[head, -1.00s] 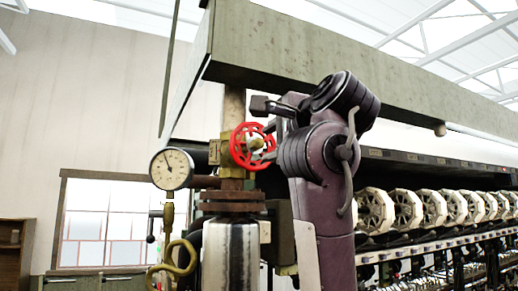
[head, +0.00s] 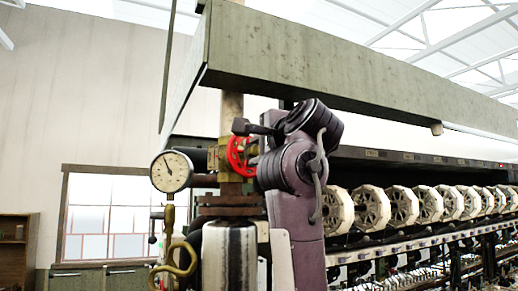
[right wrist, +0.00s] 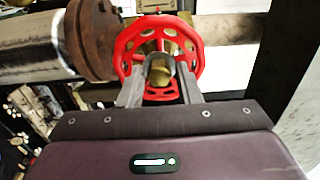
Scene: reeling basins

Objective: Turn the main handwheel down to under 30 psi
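The red handwheel (head: 237,156) is on the brass valve of the upright pipe, its right side partly hidden by my right arm. In the right wrist view the handwheel (right wrist: 124,43) is straight ahead, with its brass hub (right wrist: 160,72) in the middle. My right gripper (right wrist: 160,68) is open, its two fingers apart at the wheel, one on each side of the hub. I cannot tell whether they touch it. The round white gauge (head: 171,171) is left of the valve; its needle points up and left, and its numbers are too small to read. My left gripper is not in view.
A rusty flange (head: 229,205) and a shiny metal cylinder (head: 228,258) are below the valve. A curled brass pipe (head: 180,262) hangs under the gauge. A long beam (head: 340,62) runs overhead. Several reels (head: 372,207) line the machine at right.

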